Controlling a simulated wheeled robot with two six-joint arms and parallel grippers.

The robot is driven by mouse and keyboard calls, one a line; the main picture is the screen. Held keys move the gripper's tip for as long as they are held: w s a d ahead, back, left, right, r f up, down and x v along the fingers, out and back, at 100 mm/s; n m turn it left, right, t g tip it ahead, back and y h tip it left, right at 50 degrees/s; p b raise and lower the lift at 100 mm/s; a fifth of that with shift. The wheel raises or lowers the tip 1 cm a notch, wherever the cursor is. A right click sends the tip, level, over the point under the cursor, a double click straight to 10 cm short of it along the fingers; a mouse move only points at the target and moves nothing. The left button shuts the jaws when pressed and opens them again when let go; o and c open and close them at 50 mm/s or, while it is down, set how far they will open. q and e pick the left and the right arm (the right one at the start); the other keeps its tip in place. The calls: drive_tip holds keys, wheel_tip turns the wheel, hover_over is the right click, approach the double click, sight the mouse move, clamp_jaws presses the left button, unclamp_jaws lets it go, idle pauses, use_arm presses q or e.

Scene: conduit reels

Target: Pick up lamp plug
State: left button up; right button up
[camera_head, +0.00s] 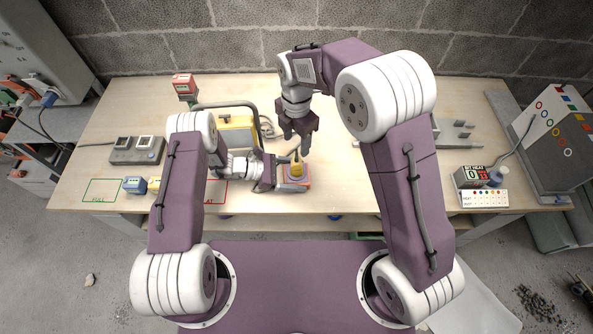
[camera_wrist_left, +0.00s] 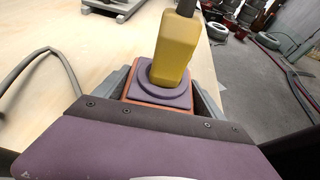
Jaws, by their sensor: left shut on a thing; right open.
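A yellow plug-like piece (camera_head: 296,169), which I take to be the lamp plug, stands upright in a purple round collar on an orange block (camera_head: 293,184) near the table's front edge. In the left wrist view the yellow piece (camera_wrist_left: 175,48) has a dark stem or cable at its top, cut off by the frame. My left gripper (camera_head: 282,178) is shut on the orange block, its grey fingers on either side of it; the block also shows in the left wrist view (camera_wrist_left: 158,105). My right gripper (camera_head: 297,134) is open, pointing down just above the yellow piece, apparently empty.
A yellow box with a grey handle (camera_head: 237,132) stands behind my left gripper. A grey two-socket box (camera_head: 137,150), small blue and yellow blocks (camera_head: 135,185), and a red-topped block (camera_head: 185,85) are to the left. A counter (camera_head: 468,178) and panel stand at right.

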sight(297, 165)
drive_tip(key=m, duration=0.4)
drive_tip(key=shift+f, duration=0.2)
drive_tip(key=m, duration=0.2)
drive_tip(key=shift+f+m, duration=0.2)
drive_tip(key=shift+m, duration=0.2)
drive_tip(key=shift+d+f, duration=0.1)
drive_tip(key=shift+f, duration=0.05)
wheel_tip(297, 165, down, 12)
drive_tip(key=shift+f, duration=0.1)
clamp_jaws()
